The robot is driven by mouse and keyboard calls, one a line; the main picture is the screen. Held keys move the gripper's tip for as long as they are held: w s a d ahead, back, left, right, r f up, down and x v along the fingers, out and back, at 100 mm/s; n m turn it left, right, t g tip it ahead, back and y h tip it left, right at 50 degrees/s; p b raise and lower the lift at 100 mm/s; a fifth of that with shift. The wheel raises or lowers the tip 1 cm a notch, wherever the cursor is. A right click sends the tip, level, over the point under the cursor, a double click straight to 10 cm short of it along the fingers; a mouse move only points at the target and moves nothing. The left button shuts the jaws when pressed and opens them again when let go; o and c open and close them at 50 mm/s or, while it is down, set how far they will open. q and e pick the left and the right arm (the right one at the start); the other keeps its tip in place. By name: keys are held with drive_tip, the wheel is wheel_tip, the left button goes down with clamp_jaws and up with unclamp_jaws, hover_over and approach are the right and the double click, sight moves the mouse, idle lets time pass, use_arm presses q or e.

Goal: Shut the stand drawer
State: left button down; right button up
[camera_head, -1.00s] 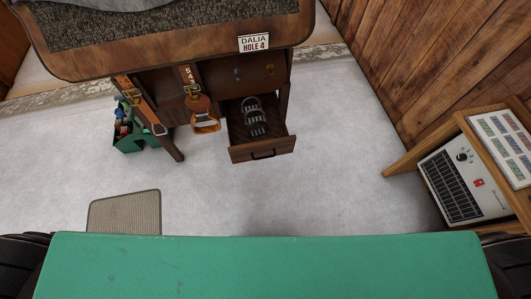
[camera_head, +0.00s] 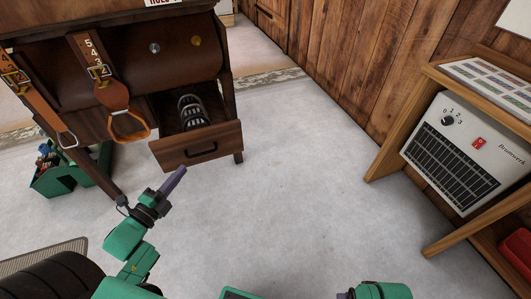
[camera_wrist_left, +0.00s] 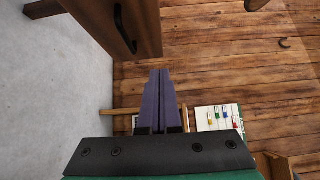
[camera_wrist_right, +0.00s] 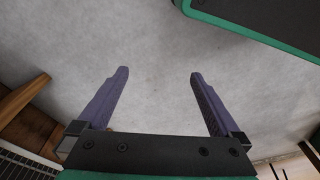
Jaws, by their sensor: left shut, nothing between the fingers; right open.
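The stand drawer (camera_head: 197,152) is pulled out of the dark wooden stand (camera_head: 95,125), with a black handle on its front. A dark ribbed item (camera_head: 192,111) with metal bands lies inside it. My left gripper (camera_head: 174,180) is shut and empty, in front of and below the drawer front, apart from it. In the left wrist view the drawer front (camera_wrist_left: 142,22) and handle show at top left, beyond the shut fingers (camera_wrist_left: 160,95). My right gripper (camera_wrist_right: 157,95) is open and empty over bare floor. In the head view only its edge (camera_head: 345,294) shows at the bottom.
Leather straps with an orange stirrup (camera_head: 131,124) hang left of the drawer. A green tote (camera_head: 65,178) stands on the floor at left. A wooden shelf (camera_head: 385,150) holding a white heater (camera_head: 465,150) stands at right. The floor between is clear.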

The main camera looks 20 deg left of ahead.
use_arm(q)
drive_tip(key=b, duration=0.2)
approach(202, 133)
drive_tip(key=w+d, duration=0.3)
drive_tip(key=d, duration=0.1)
drive_tip(key=shift+w+a+f+b, duration=0.15)
drive_tip(key=shift+w+a+b, duration=0.3)
drive_tip(key=shift+w+a, duration=0.95)
drive_tip(key=shift+a, duration=0.05)
use_arm(e)
wheel_tip(202, 133, up, 8)
drive_tip(key=a, duration=0.1)
drive_tip(key=shift+w+a+r, duration=0.15)
drive_tip(key=shift+r, duration=0.1)
use_arm(q)
drive_tip(key=shift+w, duration=0.1)
